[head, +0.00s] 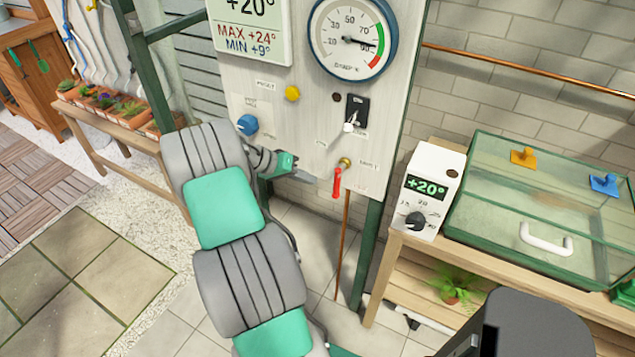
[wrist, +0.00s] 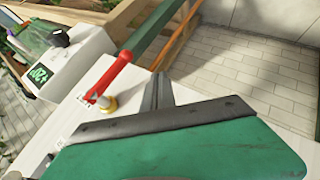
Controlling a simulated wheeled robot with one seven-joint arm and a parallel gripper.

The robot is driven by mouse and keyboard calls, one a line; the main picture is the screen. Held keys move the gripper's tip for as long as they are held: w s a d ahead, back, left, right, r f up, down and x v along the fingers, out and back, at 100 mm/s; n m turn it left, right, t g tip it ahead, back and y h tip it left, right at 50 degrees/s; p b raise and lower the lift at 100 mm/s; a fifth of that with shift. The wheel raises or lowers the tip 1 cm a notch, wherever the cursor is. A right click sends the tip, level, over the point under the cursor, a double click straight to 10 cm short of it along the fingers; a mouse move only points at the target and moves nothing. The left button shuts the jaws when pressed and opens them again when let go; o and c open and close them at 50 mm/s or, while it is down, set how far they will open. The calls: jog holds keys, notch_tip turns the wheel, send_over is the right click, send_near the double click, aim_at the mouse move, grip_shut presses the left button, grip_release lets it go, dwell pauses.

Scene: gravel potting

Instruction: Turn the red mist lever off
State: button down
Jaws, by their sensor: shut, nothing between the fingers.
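The red mist lever (head: 337,182) is on the lower right of the white control panel (head: 300,120). It hangs almost straight down from its brass valve (head: 345,162). In the wrist view the red lever (wrist: 110,76) slants up and right from the brass fitting (wrist: 105,104). My gripper (head: 312,178) is just left of the lever, close to the panel's lower part. My gripper's fingers (wrist: 158,92) are shut and empty in the wrist view. They look apart from the lever, with a small gap.
Above the lever are a black switch plate (head: 356,110), a yellow button (head: 292,93), a blue knob (head: 247,124) and a round gauge (head: 352,40). A copper pipe (head: 342,250) runs down below. On the right, a bench holds a white thermostat box (head: 429,190) and a glass case (head: 550,200).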

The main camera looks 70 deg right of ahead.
jog(key=w+a+b, duration=0.1)
jog(key=w+a, duration=0.3)
jog(key=w, duration=0.3)
jog(key=shift+w+a, duration=0.25)
jog(key=shift+a, duration=0.1)
